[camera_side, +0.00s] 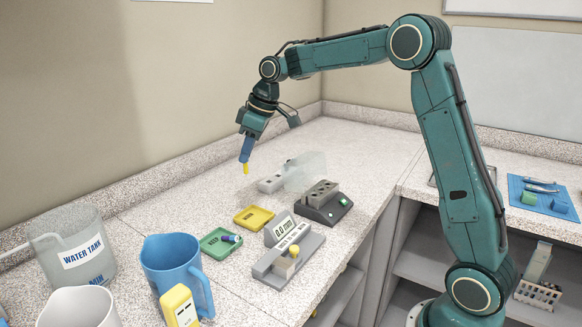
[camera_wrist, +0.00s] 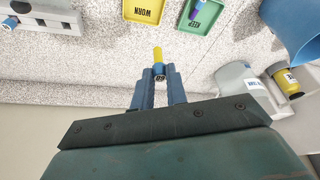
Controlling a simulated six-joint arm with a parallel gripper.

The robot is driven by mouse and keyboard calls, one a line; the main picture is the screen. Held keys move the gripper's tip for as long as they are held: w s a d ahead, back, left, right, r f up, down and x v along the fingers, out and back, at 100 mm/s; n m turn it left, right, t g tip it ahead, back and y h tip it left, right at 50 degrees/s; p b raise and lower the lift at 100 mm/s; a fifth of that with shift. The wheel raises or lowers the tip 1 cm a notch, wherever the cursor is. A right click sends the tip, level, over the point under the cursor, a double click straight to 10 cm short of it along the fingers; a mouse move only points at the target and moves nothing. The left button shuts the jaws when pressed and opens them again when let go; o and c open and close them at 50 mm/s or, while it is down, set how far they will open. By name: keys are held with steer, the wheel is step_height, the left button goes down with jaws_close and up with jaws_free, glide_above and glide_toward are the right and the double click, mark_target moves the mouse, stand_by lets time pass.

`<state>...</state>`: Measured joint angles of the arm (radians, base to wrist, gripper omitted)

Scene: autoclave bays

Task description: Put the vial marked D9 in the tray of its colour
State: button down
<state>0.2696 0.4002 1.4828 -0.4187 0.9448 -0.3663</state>
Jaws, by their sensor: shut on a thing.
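My gripper (camera_side: 246,160) points down over the back of the counter, shut on a yellow vial (camera_side: 246,168). In the wrist view the vial (camera_wrist: 157,53) sticks out between the fingertips (camera_wrist: 159,72); a small dark mark shows on its end, too small to read surely. The yellow tray (camera_side: 240,218) lies on the counter below and to the right of my gripper in the side view, apparently empty. The green tray (camera_side: 207,248) is beside it, with a blue-purple vial (camera_side: 231,238) lying in it. Both the yellow tray (camera_wrist: 128,12) and the green tray (camera_wrist: 184,22) show in the wrist view.
A dark block with holes (camera_side: 320,196), a pale rack (camera_side: 271,184) near a clear panel (camera_side: 305,172), and a grey device with a display (camera_side: 281,231) stand right of the trays. A blue jug (camera_side: 172,262) and water tank (camera_side: 70,250) stand left. Counter below my gripper is clear.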

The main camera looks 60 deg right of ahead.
step_height(320, 180, down, 10)
steer(key=shift+f, duration=0.2)
steer(key=shift+f, duration=0.1)
steer(key=shift+f, duration=2)
steer(key=shift+f, duration=0.1)
steer(key=c, duration=1.4)
jaws_free()
steer(key=v, duration=1.2)
